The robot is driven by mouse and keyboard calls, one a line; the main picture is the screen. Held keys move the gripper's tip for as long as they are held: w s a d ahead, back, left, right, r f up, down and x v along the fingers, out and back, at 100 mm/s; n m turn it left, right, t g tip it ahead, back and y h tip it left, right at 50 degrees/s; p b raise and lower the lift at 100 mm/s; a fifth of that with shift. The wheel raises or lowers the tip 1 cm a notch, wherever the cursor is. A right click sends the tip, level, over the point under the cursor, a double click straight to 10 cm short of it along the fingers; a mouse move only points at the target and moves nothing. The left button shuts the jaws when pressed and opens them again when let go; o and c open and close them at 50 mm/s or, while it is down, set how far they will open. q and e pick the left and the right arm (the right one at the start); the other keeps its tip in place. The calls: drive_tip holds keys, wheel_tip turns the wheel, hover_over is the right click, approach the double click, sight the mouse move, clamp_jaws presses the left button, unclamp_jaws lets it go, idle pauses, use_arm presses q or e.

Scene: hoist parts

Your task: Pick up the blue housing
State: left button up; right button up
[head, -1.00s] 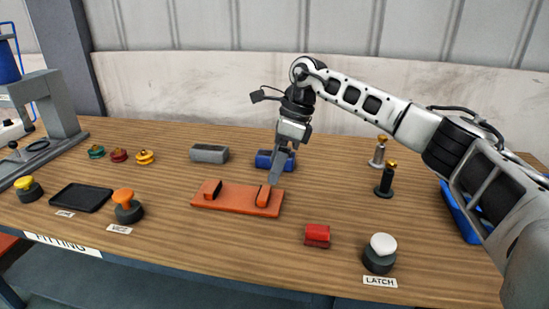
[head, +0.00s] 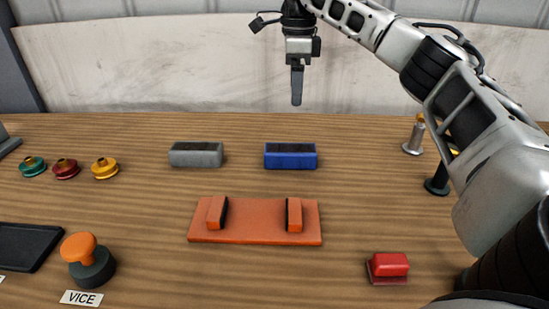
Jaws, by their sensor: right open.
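The blue housing (head: 290,156) is a small blue block with a dark top, lying on the wooden table behind the orange vice. My right gripper (head: 297,100) hangs above and behind the housing in the head view, fingers pointing down. It is apart from the housing and holds nothing that I can see. Its fingers overlap from this side, so the gap between them is hidden. My left gripper is not in view.
A grey housing (head: 196,154) lies left of the blue one. The orange vice (head: 255,222) with two jaws is in front. Green, red and yellow round parts (head: 66,168) stand at left. A red block (head: 388,265), an orange button (head: 80,250) and two posts (head: 413,138) stand around.

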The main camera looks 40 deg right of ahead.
wheel_tip(320, 180, down, 2)
drive_tip(key=w+f, duration=0.1)
drive_tip(key=b, duration=0.2)
approach(290, 148)
wheel_tip(290, 148, down, 5)
drive_tip(key=shift+w+d+f, duration=0.1)
drive_tip(key=shift+w, duration=0.05)
drive_tip(key=shift+s+f, duration=0.2)
drive_tip(key=shift+f, duration=2.5)
drive_tip(key=c, duration=1.4)
drive_tip(key=shift+o, duration=0.2)
drive_tip(key=shift+r, duration=0.1)
